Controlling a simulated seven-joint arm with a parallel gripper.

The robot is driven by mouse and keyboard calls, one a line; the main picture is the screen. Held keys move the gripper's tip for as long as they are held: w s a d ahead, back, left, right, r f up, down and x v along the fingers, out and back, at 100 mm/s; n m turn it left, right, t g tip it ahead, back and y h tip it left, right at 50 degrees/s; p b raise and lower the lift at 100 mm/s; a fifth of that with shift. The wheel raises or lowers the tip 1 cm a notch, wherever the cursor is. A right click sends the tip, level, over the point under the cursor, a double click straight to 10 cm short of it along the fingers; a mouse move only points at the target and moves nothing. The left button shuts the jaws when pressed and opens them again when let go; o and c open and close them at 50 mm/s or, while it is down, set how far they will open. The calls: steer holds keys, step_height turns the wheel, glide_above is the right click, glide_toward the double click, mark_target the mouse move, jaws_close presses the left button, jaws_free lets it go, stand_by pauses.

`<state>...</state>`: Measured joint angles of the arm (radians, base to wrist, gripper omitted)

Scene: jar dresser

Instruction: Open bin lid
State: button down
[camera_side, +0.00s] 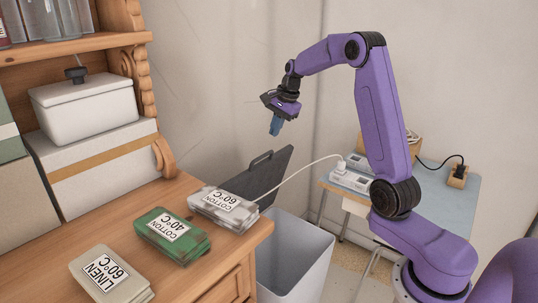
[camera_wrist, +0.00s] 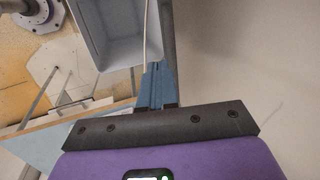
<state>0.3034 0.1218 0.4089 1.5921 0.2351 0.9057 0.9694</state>
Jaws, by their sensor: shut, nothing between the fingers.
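The light grey bin (camera_side: 300,254) stands on the floor at the right end of the dresser. Its dark grey lid (camera_side: 268,174) with a handle slot is raised, tilted up at the back of the bin, so the mouth is uncovered. In the wrist view the bin (camera_wrist: 97,22) shows from above with its inside visible. My gripper (camera_side: 275,127) hangs above the lid, apart from it. Its blue fingers, also in the wrist view (camera_wrist: 155,88), are shut together and empty. I cannot clearly make out the lid in the wrist view.
A white cable (camera_side: 305,167) runs across near the lid from a power strip (camera_side: 351,180) on the blue table (camera_side: 455,205). Fabric stacks (camera_side: 172,236) lie on the wooden dresser (camera_side: 225,255), with a white lidded box (camera_side: 85,105) above. The air around my gripper is clear.

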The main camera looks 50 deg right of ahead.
steer(key=s+f+t, duration=0.1)
steer(key=s, duration=0.4)
steer(key=w+f, duration=0.7)
steer(key=f, duration=0.2)
steer(key=shift+w+a+m+h, duration=0.15)
steer(key=shift+a+m+h, duration=0.15)
steer(key=shift+h, duration=0.1)
steer(key=w+r, duration=0.1)
steer(key=w, duration=0.7)
steer(key=shift+w+r, duration=0.25)
steer(key=shift+r, duration=0.15)
steer(key=shift+s, duration=0.1)
